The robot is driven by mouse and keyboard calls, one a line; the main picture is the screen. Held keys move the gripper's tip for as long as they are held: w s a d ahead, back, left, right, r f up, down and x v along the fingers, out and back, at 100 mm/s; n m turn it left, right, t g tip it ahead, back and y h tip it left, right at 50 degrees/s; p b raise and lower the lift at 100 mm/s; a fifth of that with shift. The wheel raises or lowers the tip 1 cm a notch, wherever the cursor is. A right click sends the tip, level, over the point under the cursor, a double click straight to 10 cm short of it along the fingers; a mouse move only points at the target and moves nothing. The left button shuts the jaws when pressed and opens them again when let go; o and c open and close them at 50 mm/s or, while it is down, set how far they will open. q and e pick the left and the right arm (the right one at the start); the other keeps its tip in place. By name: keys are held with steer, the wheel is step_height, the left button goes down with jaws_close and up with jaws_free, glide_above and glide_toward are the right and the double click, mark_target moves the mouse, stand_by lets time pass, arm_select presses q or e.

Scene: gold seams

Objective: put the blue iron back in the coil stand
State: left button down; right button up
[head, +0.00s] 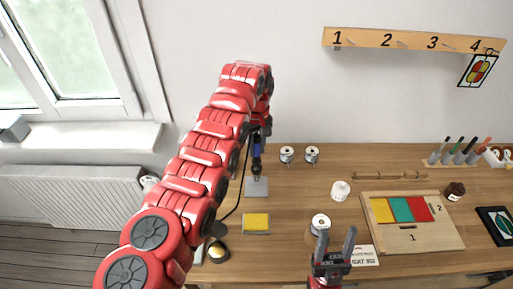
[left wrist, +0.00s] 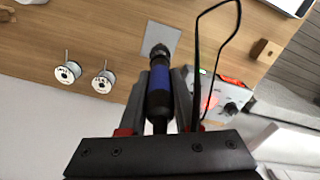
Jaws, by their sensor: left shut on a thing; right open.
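The blue iron (head: 257,149) is upright in my left gripper (head: 258,140), with its black lower end pointing down at the grey base plate of the coil stand (head: 257,187). In the left wrist view the blue grip (left wrist: 159,80) is between the two fingers, which are shut on it. A dark round part, perhaps the coil (left wrist: 159,52), is at the iron's far end over the plate (left wrist: 161,36). I cannot tell whether the tip is inside the coil. My right gripper (head: 336,242) is open and empty at the front of the table.
A black cable (left wrist: 201,60) loops beside the iron to a control box (left wrist: 225,97). Spools (head: 287,154) stand right of the iron. A board with coloured tiles (head: 412,237) is further right.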

mark_target(256, 135)
arm_select(q)
steer(key=shift+f+b, duration=0.9)
steer(key=shift+f, duration=0.6)
steer(key=c, duration=0.5)
jaws_free()
steer(key=shift+c, duration=0.2)
steer(key=shift+o, duration=0.2)
steer(key=o, duration=0.4)
steer(key=shift+o, duration=0.2)
steer(key=shift+r, duration=2.5)
steer(key=shift+r+p, duration=0.5)
steer(key=shift+r, duration=0.5)
